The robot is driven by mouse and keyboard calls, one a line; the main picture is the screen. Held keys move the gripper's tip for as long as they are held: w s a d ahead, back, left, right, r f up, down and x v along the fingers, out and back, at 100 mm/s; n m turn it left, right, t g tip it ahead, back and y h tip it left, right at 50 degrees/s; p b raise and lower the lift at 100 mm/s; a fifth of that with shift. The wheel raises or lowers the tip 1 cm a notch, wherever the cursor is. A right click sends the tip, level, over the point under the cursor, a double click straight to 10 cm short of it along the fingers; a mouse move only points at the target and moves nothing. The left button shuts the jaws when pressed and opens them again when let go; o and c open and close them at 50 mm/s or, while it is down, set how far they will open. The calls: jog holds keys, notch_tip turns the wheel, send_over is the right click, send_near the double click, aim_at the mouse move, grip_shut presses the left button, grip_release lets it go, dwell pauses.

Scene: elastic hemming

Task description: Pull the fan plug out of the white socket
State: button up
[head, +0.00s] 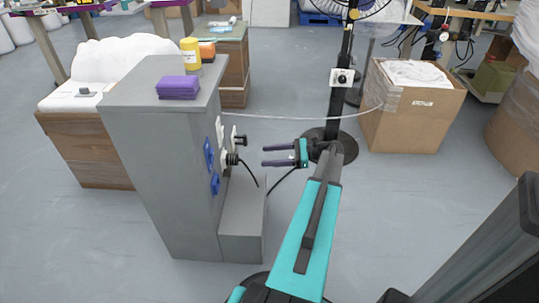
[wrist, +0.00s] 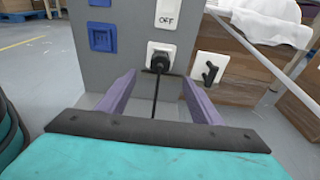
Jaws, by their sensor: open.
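The black fan plug (wrist: 160,62) sits in a white socket (wrist: 151,47) on the side of the grey cabinet, its black cord hanging straight down. In the head view the plug (head: 232,159) is on the cabinet's right side, its cord curving down to the right. My gripper (head: 264,156) is open and empty, its purple fingers pointing left at the plug with a gap between. In the wrist view my gripper (wrist: 158,82) has one finger on each side of the plug's line, and the fingertips appear short of it. The plug's prongs are hidden.
A white OFF plate (wrist: 168,14) is above the socket, a white plate with a black lever (wrist: 209,70) to its right, and blue sockets (wrist: 102,37) to its left. A low grey block (head: 243,215) stands below. The fan stand (head: 338,110) is behind my gripper.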

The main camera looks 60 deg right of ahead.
aim_at(238, 158)
dwell(0.3)
jog(key=shift+b+x, duration=2.65)
jog(key=shift+x, duration=4.1)
jog(key=c, duration=1.3)
jog(key=shift+o, duration=0.2)
jog(key=shift+s+d+p, duration=0.3)
jog(key=shift+s+d, duration=0.15)
jog(key=shift+s, duration=0.15)
jog(key=shift+s+d+p, duration=0.4)
jog(key=shift+s+p, duration=0.2)
jog(key=shift+p, duration=0.05)
